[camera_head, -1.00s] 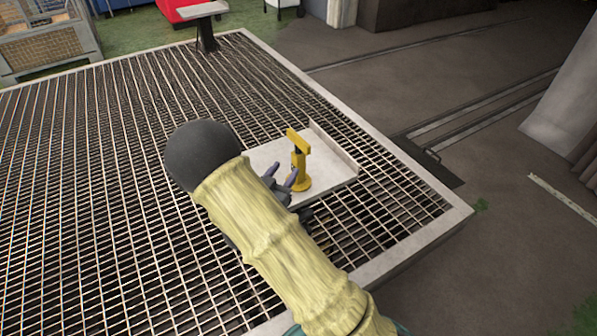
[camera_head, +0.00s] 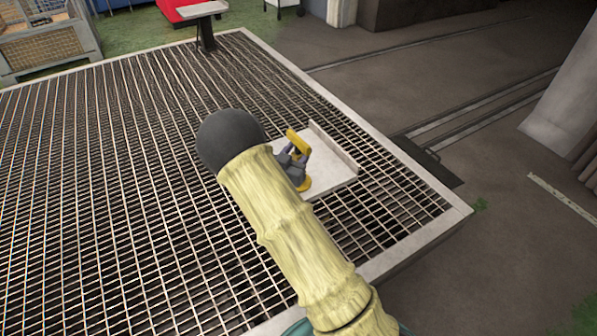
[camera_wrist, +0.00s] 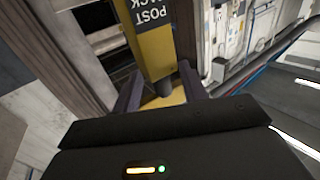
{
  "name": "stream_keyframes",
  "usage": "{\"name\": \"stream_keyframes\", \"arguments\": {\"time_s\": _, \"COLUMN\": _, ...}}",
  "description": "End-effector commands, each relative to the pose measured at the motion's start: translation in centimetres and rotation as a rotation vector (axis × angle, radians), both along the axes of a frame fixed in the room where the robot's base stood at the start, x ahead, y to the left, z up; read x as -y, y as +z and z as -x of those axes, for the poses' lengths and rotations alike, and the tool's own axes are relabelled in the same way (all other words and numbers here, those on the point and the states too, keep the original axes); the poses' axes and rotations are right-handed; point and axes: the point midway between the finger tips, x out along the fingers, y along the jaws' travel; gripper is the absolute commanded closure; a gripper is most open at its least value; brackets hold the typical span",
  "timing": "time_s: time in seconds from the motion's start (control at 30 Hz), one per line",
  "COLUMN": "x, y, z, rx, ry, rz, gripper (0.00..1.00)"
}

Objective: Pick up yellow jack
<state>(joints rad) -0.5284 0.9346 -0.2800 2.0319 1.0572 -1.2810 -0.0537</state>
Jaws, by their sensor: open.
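The yellow jack (camera_head: 305,184) stands upright on a pale plate (camera_head: 339,172) over the grating. Its upper arm (camera_head: 298,142) shows above my gripper, and its middle is hidden behind the fingers. My gripper (camera_head: 291,159) is at the jack's near left side. The two fingers of my gripper (camera_wrist: 160,90) are apart, one on each side of the jack's lower part. I cannot tell whether either finger touches it.
The plate has a raised lip (camera_head: 333,146) behind the jack. A wide metal grating (camera_head: 120,180) with a pale frame edge (camera_head: 420,240) surrounds it. A small stand (camera_head: 206,32) is at the back. The grating left of my arm is clear.

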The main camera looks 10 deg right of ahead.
Motion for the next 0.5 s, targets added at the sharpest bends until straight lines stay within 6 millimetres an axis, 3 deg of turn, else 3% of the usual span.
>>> {"name": "stream_keyframes", "arguments": {"time_s": 0.13, "x": 0.6, "y": -0.05, "z": -0.81, "rx": -0.001, "ry": 0.001, "rz": 0.001, "gripper": 0.57}}
{"name": "stream_keyframes", "arguments": {"time_s": 0.5, "x": 0.6, "y": -0.05, "z": -0.79, "rx": -0.001, "ry": 0.001, "rz": 0.001, "gripper": 0.57}}
